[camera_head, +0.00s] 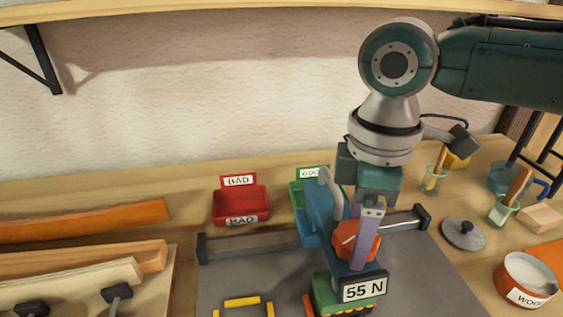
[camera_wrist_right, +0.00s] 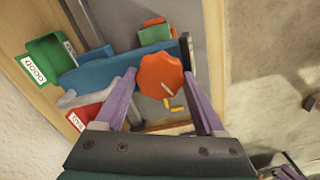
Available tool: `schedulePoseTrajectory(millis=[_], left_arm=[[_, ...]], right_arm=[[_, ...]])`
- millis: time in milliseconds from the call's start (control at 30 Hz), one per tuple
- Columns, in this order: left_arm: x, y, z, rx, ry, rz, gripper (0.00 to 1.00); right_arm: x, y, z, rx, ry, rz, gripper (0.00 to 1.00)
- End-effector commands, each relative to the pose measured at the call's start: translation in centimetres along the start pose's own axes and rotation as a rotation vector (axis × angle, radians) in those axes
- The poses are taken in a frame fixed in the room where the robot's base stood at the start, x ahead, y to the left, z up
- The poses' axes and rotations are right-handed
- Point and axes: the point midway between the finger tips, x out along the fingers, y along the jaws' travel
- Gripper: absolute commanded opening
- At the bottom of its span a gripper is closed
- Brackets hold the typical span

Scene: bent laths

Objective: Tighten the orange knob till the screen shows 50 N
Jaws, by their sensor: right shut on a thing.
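The orange knob (camera_head: 346,242) is on a blue clamp (camera_head: 318,212) above the grey bench mat. My right gripper (camera_head: 364,240) comes down from above, with its purple fingers at the knob. In the right wrist view the orange knob (camera_wrist_right: 160,76) sits between the two fingers of my right gripper (camera_wrist_right: 161,80), which is shut on it. A pale mark shows on the knob's face. The screen (camera_head: 363,288) in front of the knob reads 55 N. One finger hides part of the knob in the head view. My left gripper is not in view.
A red BAD bin (camera_head: 241,207) and a green bin (camera_head: 300,190) stand behind and left of the clamp. Wooden laths (camera_head: 80,222) lie at the left. A round lid (camera_head: 463,234), a labelled pot (camera_head: 525,280) and brush jars (camera_head: 434,178) stand at the right. Small yellow pieces (camera_head: 242,301) lie in front.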

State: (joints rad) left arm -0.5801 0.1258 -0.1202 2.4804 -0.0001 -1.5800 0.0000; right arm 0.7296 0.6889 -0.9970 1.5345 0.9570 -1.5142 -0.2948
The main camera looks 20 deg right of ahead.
Motion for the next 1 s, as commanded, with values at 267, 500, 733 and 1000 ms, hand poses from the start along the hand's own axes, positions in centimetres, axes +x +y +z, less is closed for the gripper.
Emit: schedulePoseTrajectory(millis=[267, 500, 733, 1000], left_arm=[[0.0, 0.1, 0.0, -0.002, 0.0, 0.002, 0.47], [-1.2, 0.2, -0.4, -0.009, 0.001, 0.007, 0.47], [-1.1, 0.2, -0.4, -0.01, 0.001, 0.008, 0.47], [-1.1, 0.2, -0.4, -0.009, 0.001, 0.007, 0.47]], right_arm=[[0.0, 0.0, 0.0, 0.0, 0.0, -0.001, 0.19], [-0.3, -0.1, -0.1, -0.085, 0.001, -0.003, 0.16], [0.0, -0.1, -0.1, -0.114, 0.001, -0.002, 0.16], [0.0, 0.0, -0.1, -0.113, 0.001, -0.002, 0.92]])
